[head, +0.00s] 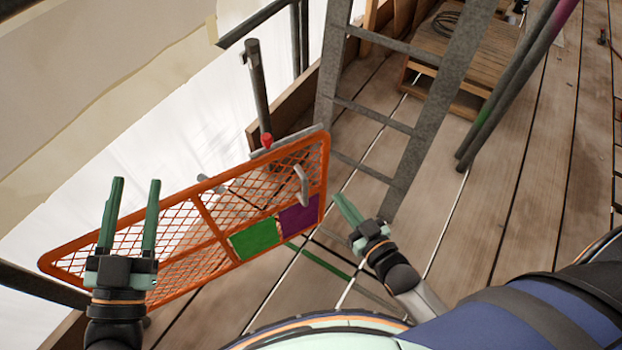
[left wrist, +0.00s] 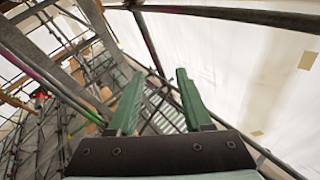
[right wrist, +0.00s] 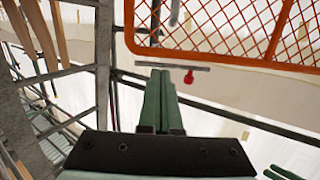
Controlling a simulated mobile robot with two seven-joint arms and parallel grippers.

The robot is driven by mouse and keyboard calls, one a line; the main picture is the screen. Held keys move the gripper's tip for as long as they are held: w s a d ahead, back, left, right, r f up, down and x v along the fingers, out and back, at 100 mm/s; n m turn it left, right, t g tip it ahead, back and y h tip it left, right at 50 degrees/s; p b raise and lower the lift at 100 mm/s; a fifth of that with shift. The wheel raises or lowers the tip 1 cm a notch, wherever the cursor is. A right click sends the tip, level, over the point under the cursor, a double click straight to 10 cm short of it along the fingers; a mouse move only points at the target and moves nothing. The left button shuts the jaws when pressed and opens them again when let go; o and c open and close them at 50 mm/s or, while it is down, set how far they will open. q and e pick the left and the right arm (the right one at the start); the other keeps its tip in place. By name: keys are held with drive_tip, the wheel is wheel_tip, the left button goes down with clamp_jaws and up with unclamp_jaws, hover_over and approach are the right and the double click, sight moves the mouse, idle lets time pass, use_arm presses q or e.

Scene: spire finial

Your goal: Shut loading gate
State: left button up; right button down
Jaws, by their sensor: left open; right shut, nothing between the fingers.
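The loading gate (head: 207,230) is an orange mesh frame with a green panel, a purple panel and a grey handle (head: 302,185). In the head view it slants from lower left to a grey post (head: 260,95), with a red knob (head: 266,140) near its upper right corner. My left gripper (head: 135,215) is open and empty, in front of the gate's left part. My right gripper (head: 348,208) is shut and empty, right of the gate's right end and apart from the handle. The gate mesh (right wrist: 220,25) and red knob (right wrist: 189,77) also show in the right wrist view.
A grey ladder (head: 385,110) stands just behind my right gripper. A wooden box (head: 470,55) and leaning poles (head: 515,85) are further back right. White sheeting (head: 120,145) hangs on the left. Bare plank floor (head: 505,190) lies to the right.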

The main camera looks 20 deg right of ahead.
wheel_tip(320, 180, down, 3)
drive_tip(key=w+t+b, duration=0.1)
drive_tip(key=w+b, duration=0.1)
drive_tip(key=b, duration=0.3)
approach(305, 151)
drive_tip(key=shift+y, duration=0.3)
drive_tip(key=w, duration=0.3)
drive_tip(key=w+b, duration=0.1)
drive_tip(key=w, duration=0.1)
drive_tip(key=shift+a+f, duration=0.2)
drive_tip(key=shift+a, duration=0.2)
drive_tip(key=shift+w+a+b, duration=0.2)
drive_tip(key=shift+w+b, duration=0.1)
drive_tip(key=shift+w, duration=0.6)
use_arm(q)
drive_tip(key=s+d+r+m+t+h, duration=0.1)
drive_tip(key=s+r+m+t+h, duration=0.1)
drive_tip(key=s+r+m+h, duration=0.4)
drive_tip(key=shift+s+d+r+h, duration=0.25)
drive_tip(key=shift+d+r+h, duration=0.15)
drive_tip(key=shift+h, duration=0.7)
